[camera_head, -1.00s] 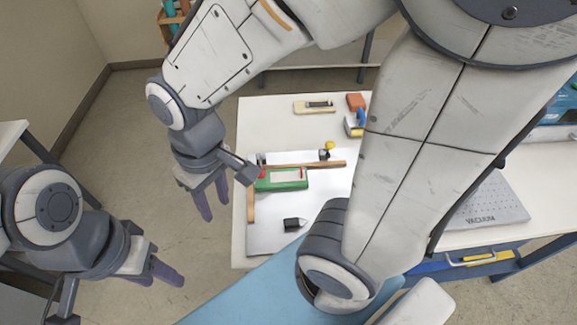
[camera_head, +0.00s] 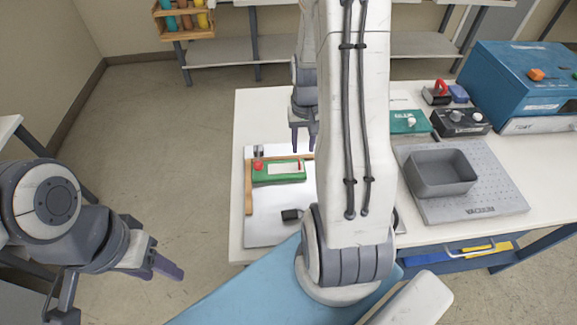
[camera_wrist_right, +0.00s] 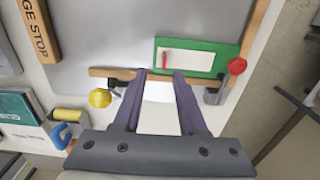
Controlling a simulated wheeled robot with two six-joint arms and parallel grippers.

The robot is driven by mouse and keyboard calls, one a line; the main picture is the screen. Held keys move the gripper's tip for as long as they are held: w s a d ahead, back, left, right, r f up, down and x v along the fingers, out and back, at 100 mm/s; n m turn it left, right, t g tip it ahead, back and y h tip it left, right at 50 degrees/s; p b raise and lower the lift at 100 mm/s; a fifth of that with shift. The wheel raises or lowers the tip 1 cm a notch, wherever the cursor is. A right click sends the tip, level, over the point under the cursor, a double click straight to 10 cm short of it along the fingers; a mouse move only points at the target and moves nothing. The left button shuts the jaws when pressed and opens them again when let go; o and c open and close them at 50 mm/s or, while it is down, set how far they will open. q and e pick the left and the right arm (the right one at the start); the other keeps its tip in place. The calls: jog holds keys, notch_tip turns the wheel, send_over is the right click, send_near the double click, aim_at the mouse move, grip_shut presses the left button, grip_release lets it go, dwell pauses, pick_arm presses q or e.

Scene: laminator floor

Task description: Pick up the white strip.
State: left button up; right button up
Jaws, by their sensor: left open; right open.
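A green block (camera_head: 279,171) with a white inset panel lies on the metal plate (camera_head: 270,225). It also shows in the right wrist view (camera_wrist_right: 228,50), with a red mark on the panel (camera_wrist_right: 195,60). I cannot tell whether this panel is the white strip; a plain white patch (camera_wrist_right: 158,92) also shows between my right fingers, perhaps bare table. My right gripper (camera_head: 304,145) is open and empty, above the plate's far side, just beyond the green block. My left gripper (camera_head: 163,272) is open and empty, off to the left over the floor.
Wooden bars (camera_head: 249,190) edge the plate. A small black block (camera_head: 291,215) lies near its front. Right of my arm are a grey tray (camera_head: 442,172) on a perforated vacuum plate (camera_head: 500,202), a teal box (camera_head: 408,122) and a large blue machine (camera_head: 520,80).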

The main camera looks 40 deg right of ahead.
aim_at(299, 160)
jog(key=f, duration=0.1)
jog(key=f+p, duration=0.1)
jog(key=f, duration=0.3)
jog(key=shift+w+a+f, duration=0.1)
jog(key=shift+w+a, duration=0.15)
jog(key=shift+w, duration=0.15)
jog(key=shift+f, duration=0.55)
grip_shut()
